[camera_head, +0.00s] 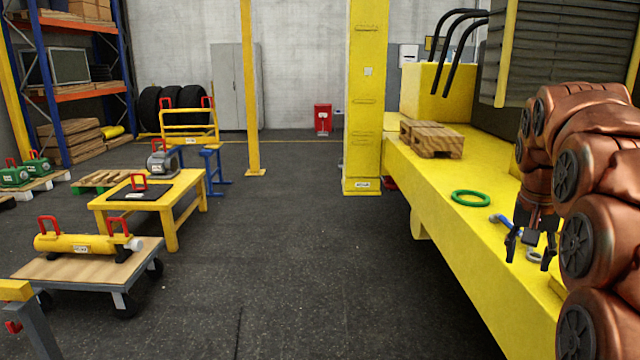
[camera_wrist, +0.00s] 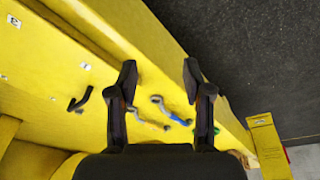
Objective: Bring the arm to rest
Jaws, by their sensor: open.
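My gripper (camera_head: 530,250) hangs from my copper-coloured arm at the right, above the yellow deck, with its fingers pointing down. The gripper also shows in the wrist view (camera_wrist: 159,80), its two black fingers spread apart with nothing between the tips. A blue-handled tool (camera_head: 503,222) lies on the deck beside the gripper; it shows in the wrist view (camera_wrist: 170,108) below the fingertips. A grey metal piece (camera_head: 534,257) lies close to the fingers, partly hidden by them. I cannot tell the gripper's exact height above the deck.
A green ring (camera_head: 470,198) and a wooden pallet (camera_head: 432,138) lie on the yellow deck (camera_head: 440,200). A yellow post (camera_head: 363,100) stands at the deck's far end. A cart with a yellow cylinder (camera_head: 80,244) and a yellow table (camera_head: 168,208) stand left. The floor between is clear.

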